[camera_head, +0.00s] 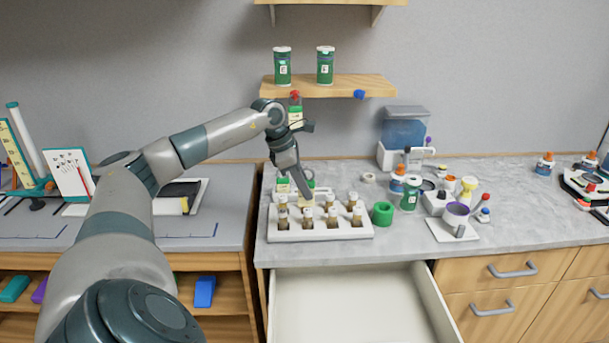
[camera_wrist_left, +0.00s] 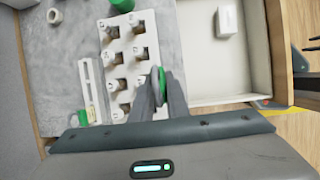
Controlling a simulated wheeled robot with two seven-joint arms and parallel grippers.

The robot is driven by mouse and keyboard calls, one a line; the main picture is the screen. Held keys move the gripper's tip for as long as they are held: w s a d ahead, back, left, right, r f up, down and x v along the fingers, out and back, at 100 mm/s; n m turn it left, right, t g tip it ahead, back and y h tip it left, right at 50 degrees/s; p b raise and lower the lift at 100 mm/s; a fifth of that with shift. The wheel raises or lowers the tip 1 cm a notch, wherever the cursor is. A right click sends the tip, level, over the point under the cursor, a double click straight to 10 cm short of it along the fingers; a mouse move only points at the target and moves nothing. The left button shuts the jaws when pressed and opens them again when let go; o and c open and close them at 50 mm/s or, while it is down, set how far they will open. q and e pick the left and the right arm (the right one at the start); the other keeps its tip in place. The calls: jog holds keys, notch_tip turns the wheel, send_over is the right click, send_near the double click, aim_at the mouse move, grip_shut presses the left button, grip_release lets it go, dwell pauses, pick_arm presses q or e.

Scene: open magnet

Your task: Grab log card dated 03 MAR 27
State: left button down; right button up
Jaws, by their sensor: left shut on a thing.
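My left gripper (camera_head: 305,198) points down over the white vial rack (camera_head: 335,234) on the grey counter. In the left wrist view the gripper (camera_wrist_left: 163,78) is shut on a narrow green-edged thing (camera_wrist_left: 162,80), seen nearly edge-on; I cannot tell whether it is a card. A green-and-white label-like piece (camera_head: 296,117) hangs below the wall shelf near a red magnet (camera_head: 295,94), partly behind my arm. More green-and-white pieces (camera_head: 283,183) stand behind the rack. No date is legible. My right gripper is not in view.
Several brown vials (camera_head: 307,217) stand in the rack, with a green ring (camera_head: 382,214) to its right. An open drawer (camera_head: 350,300) is below; a white box (camera_wrist_left: 227,20) lies in it. Two green canisters (camera_head: 325,66) stand on the shelf (camera_head: 330,86). Bottles crowd the counter's middle.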

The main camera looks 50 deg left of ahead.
pick_arm(q)
jog(key=shift+s+d+r+h, duration=0.1)
jog(key=shift+s+d+h, duration=0.15)
jog(key=shift+d+h, duration=0.05)
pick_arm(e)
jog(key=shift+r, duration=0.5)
pick_arm(q)
jog(key=shift+d+r, duration=0.1)
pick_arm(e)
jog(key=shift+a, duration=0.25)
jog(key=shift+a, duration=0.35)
